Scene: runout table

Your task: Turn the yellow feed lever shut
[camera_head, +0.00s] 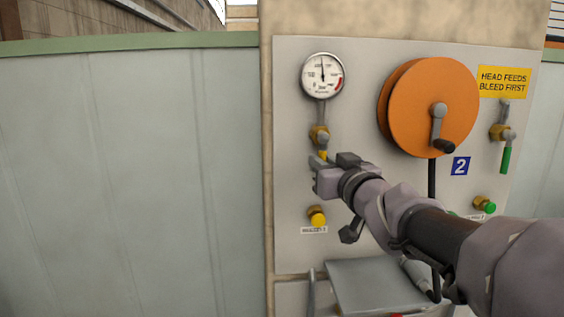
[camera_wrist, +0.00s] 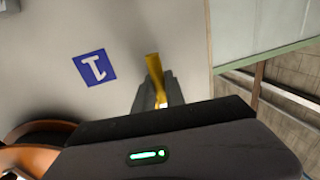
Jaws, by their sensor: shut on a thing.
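The yellow feed lever (camera_head: 323,154) shows as a small bit of yellow just under the brass valve (camera_head: 320,135), below the gauge on the left of the panel. My gripper (camera_head: 318,173) covers the rest of it. In the wrist view the lever (camera_wrist: 153,67) is a yellow strip that runs in between my fingers (camera_wrist: 156,98), which are shut on it. In the head view the lever seems to hang down from the valve, but most of its length is hidden, so its exact angle is hard to tell.
An orange hose reel (camera_head: 432,105) with a crank is right of the gauge (camera_head: 323,75). A green lever (camera_head: 505,160) hangs at the far right. A yellow-capped outlet (camera_head: 317,216) sits below my gripper, above a grey shelf (camera_head: 375,285). The wall at left is clear.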

